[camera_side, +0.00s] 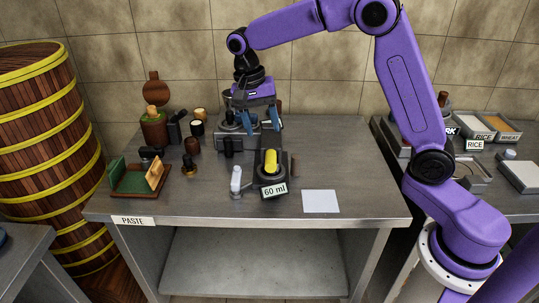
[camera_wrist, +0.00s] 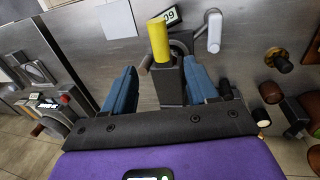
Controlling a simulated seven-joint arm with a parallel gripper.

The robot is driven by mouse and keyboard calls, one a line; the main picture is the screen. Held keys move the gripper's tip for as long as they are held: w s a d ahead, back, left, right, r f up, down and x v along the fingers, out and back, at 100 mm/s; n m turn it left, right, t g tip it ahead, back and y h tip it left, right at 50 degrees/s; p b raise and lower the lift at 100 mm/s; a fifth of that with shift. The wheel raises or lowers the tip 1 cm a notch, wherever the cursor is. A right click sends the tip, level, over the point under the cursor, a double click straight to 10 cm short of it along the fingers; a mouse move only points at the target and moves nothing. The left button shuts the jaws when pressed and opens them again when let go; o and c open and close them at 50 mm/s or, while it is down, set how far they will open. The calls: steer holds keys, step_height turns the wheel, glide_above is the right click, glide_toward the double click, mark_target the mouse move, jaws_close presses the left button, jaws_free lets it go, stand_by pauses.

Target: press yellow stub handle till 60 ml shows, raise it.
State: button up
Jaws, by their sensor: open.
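The yellow stub handle (camera_side: 270,163) stands on a dark dispenser base on the table.
A white-grey lever (camera_side: 236,181) stands left of the dispenser. A pale sheet (camera_side: 320,201) lies to its right. A green and brown tray (camera_side: 138,179), a brown jar (camera_side: 154,128) and small pots stand at the left. The front right of the table is clear.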

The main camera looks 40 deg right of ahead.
mark_target(270, 156)
steer(key=f, duration=0.3)
steer(key=s+d+f, duration=0.1)
steer(key=f, duration=0.5)
steer(key=shift+s+d+f, duration=0.15)
steer(key=shift+s+f, duration=0.05)
steer(key=shift+f, duration=0.15)
jaws_close()
